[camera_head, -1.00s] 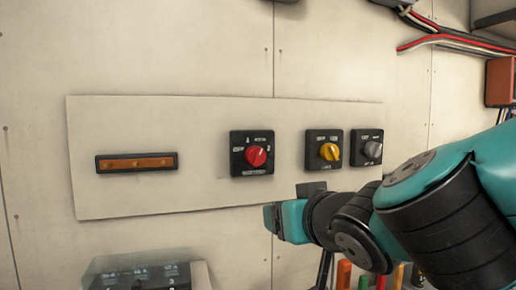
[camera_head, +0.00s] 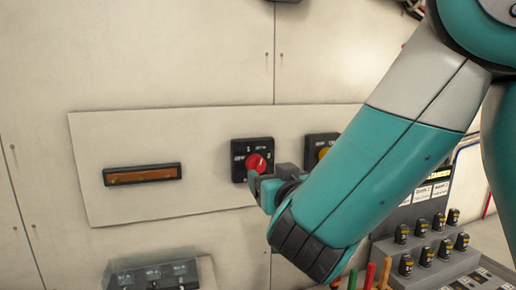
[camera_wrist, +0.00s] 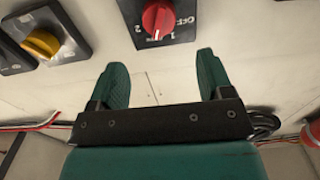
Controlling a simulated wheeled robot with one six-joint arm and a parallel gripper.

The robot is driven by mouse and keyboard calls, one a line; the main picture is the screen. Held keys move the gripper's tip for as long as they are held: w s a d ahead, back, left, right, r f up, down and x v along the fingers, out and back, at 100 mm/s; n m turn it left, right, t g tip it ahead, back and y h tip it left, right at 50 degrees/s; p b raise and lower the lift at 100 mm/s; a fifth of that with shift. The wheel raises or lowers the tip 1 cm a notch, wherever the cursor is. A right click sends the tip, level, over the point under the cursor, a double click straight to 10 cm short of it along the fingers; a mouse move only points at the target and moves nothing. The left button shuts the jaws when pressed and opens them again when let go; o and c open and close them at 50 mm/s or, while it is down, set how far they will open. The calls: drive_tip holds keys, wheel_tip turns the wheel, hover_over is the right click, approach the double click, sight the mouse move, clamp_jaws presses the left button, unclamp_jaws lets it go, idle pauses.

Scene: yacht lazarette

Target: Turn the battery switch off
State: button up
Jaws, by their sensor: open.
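The battery switch is a black square plate with a red knob (camera_head: 256,163), mounted on the pale panel (camera_head: 120,206). In the wrist view the red knob (camera_wrist: 157,20) is at the top centre, with "OFF", "1" and "2" marked around it. My gripper (camera_head: 258,180) is just in front of the switch's lower edge in the head view. In the wrist view its two green fingers (camera_wrist: 163,75) are apart and empty, and the knob lies beyond the fingertips, between their lines. I see no contact. The knob's exact pointing is hard to tell.
A yellow-knobbed switch (camera_head: 324,152) sits right of the red one, partly behind my arm. A bar with a brown-orange strip (camera_head: 142,174) is at left. A clear-covered black box (camera_head: 152,275) is below. A console with several black knobs (camera_head: 430,250) is at lower right.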

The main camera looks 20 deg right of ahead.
sight(259, 165)
drive_tip(key=w+p, duration=0.6)
drive_tip(key=w, duration=0.2)
drive_tip(key=shift+w+r, duration=0.1)
drive_tip(key=shift+w, duration=0.45)
drive_tip(key=shift+f, duration=0.2)
drive_tip(key=c, duration=0.9)
